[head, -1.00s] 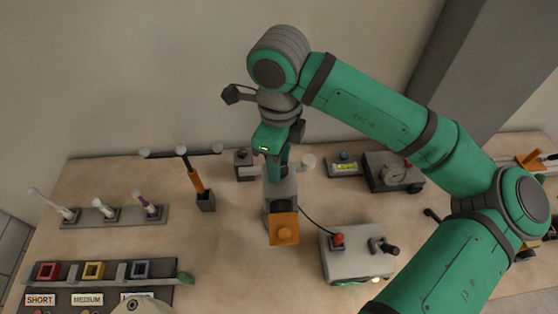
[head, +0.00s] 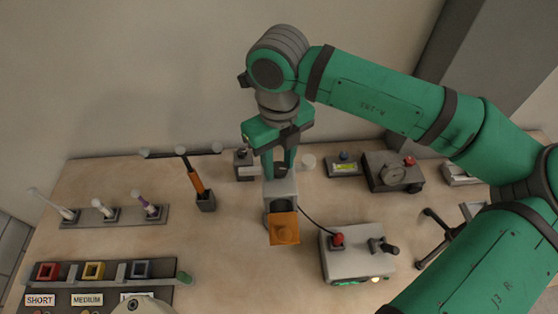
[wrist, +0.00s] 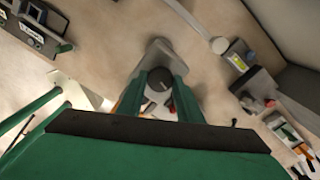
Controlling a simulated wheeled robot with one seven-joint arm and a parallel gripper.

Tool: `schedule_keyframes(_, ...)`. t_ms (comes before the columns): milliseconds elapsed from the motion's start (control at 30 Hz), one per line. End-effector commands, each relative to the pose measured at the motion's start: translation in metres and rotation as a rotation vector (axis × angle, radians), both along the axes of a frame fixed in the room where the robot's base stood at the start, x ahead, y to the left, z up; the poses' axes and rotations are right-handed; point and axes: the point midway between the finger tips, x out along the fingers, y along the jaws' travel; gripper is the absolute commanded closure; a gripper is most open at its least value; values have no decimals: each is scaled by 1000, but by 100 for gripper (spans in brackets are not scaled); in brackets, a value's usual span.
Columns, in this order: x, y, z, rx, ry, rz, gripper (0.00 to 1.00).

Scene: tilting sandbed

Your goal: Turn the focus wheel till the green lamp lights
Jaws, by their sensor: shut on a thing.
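A device with a grey body (head: 281,190) and an orange front (head: 284,229) stands mid-table. My gripper (head: 280,175) points down at the top of its grey body. In the wrist view a dark round wheel (wrist: 158,84) with a pale mark sits between my two green fingers (wrist: 158,98), which are shut on it. In the head view the fingers and body hide the wheel. I cannot tell for sure which light is the green lamp. A grey control box (head: 350,262) has a green strip (head: 346,283) on its front and a pale glowing light (head: 376,279).
A black cable (head: 318,222) runs from the device to the control box, which bears a red button (head: 338,239). An orange-handled tool in a holder (head: 206,201) stands left. A gauge box (head: 388,172) and a small yellow-panel box (head: 344,166) stand behind right.

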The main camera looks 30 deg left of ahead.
Motion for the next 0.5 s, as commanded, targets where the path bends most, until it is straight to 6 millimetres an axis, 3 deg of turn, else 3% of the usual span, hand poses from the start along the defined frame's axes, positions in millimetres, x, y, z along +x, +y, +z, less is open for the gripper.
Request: schedule_keyframes(500, 1, 0, 1, 0, -4, -260, 90)
